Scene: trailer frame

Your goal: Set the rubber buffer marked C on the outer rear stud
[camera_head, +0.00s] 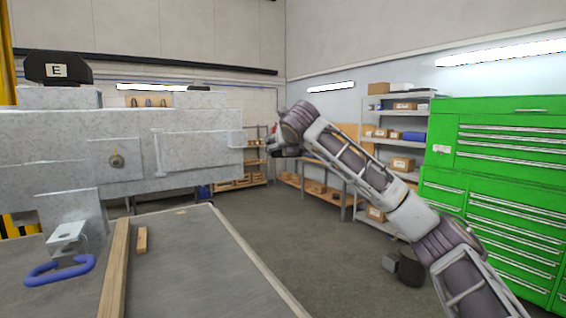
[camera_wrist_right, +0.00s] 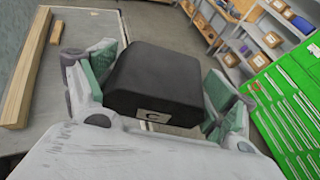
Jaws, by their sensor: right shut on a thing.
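The black rubber buffer marked C (camera_wrist_right: 155,75) is held between the green-padded fingers of my right gripper (camera_wrist_right: 153,88), its white C label facing the wrist camera. In the head view my right gripper (camera_head: 280,146) is small and dark, near the right end of the grey trailer frame (camera_head: 200,150); the buffer cannot be made out there. A black buffer marked E (camera_head: 58,70) sits on a block at the frame's left. A second block (camera_head: 207,100) stands further right with a small dark thing at its top. I cannot make out the outer rear stud. My left gripper is not in view.
A grey table (camera_head: 200,265) below the frame bears a long wooden plank (camera_head: 115,270), a small wooden piece (camera_head: 142,240) and a blue handle-like thing (camera_head: 60,270). A green tool cabinet (camera_head: 500,170) stands at right, shelves (camera_head: 395,150) behind.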

